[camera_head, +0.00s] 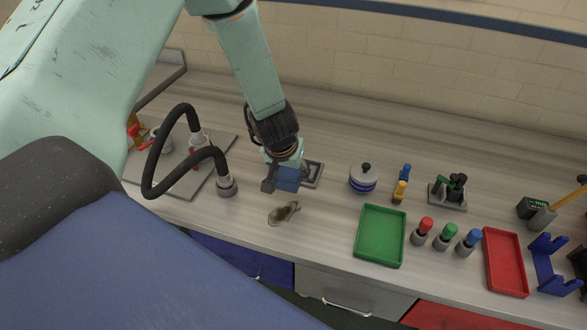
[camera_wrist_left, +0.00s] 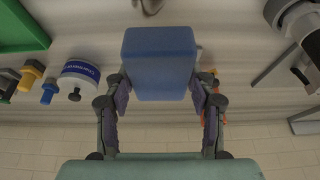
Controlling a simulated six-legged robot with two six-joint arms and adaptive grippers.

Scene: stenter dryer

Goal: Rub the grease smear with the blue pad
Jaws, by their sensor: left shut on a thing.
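The blue pad (camera_head: 288,180) is a small blue block. My left gripper (camera_head: 282,176) is shut on it and holds it above the bench, behind the grease smear. In the left wrist view the pad (camera_wrist_left: 158,62) sits between the two fingers of the left gripper (camera_wrist_left: 158,88). The grease smear (camera_head: 284,213) is a brownish patch on the grey bench top, near its front edge; the pad appears apart from it. A dark bit at the top edge of the wrist view may be the smear. My right gripper is not in view.
A black hose (camera_head: 185,155) arches at left. A white tub (camera_head: 363,178), a green tray (camera_head: 381,236), several colored-top cylinders and a red tray (camera_head: 505,262) stand at right. The bench around the smear is clear.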

